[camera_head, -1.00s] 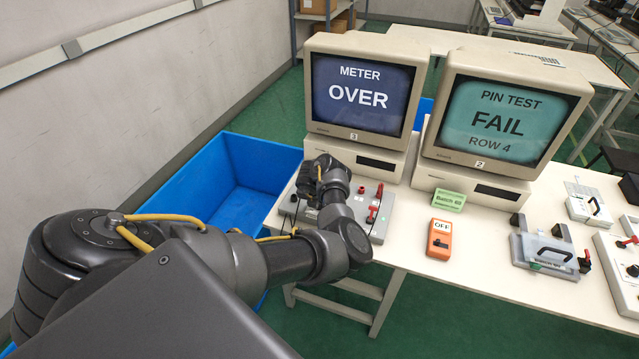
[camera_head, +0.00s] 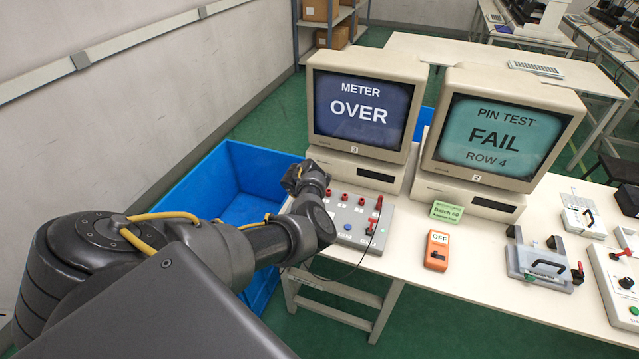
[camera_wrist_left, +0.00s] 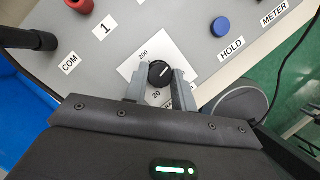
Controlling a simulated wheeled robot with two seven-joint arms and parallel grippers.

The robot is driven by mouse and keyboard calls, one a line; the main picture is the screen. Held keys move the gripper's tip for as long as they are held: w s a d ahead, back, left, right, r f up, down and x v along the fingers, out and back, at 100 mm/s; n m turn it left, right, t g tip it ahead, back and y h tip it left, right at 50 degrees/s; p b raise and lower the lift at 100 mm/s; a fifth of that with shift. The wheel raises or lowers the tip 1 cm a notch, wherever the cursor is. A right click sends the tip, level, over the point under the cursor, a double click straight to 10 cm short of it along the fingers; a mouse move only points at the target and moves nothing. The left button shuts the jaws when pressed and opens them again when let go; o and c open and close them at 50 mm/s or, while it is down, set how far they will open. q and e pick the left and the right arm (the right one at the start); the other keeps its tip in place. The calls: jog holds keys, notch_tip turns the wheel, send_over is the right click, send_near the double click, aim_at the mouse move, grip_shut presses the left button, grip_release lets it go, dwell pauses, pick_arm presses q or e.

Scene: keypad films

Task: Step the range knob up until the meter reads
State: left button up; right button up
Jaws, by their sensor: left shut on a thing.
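The meter monitor (camera_head: 361,108) reads "OVER" at the back. The grey meter box (camera_head: 377,243) on the table in front of it has red sockets and a blue HOLD button (camera_head: 348,227), which also shows in the left wrist view (camera_wrist_left: 221,27). In the left wrist view the black range knob (camera_wrist_left: 159,72) sits on a white scale card (camera_wrist_left: 150,50) marked 200 and 20, with a white pointer line. My left gripper (camera_wrist_left: 161,81) is shut on the knob, one finger on each side. My arm hides the knob in the head view. My right gripper is not in view.
A second monitor (camera_head: 499,132) reads "PIN TEST FAIL ROW 4". An orange device (camera_head: 437,250) marked OFF and a green "Batch 60" sign (camera_head: 446,212) stand right of the box. A blue bin (camera_head: 190,185) lies left of the table. A clear fixture (camera_head: 540,262) sits farther right.

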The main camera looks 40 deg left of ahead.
pick_arm(q)
jog(key=m, duration=0.3)
jog(key=shift+a+g+h, duration=0.1)
jog(key=shift+g+h, duration=0.3)
jog(key=m, duration=0.2)
jog(key=shift+w+m+g+h, duration=0.15)
jog(key=shift+m+g+h, duration=0.15)
jog(key=shift+g, duration=0.1)
jog(key=m+g+b, duration=0.1)
jog(key=m+b, duration=0.1)
jog(key=m, duration=0.2)
jog(key=shift+w+f+h, duration=0.1)
jog(key=shift+h, duration=0.2)
jog(key=shift+m+g+b, duration=0.5)
jog(key=shift+m+b, duration=0.05)
jog(key=shift+m, duration=0.25)
jog(key=o, duration=1)
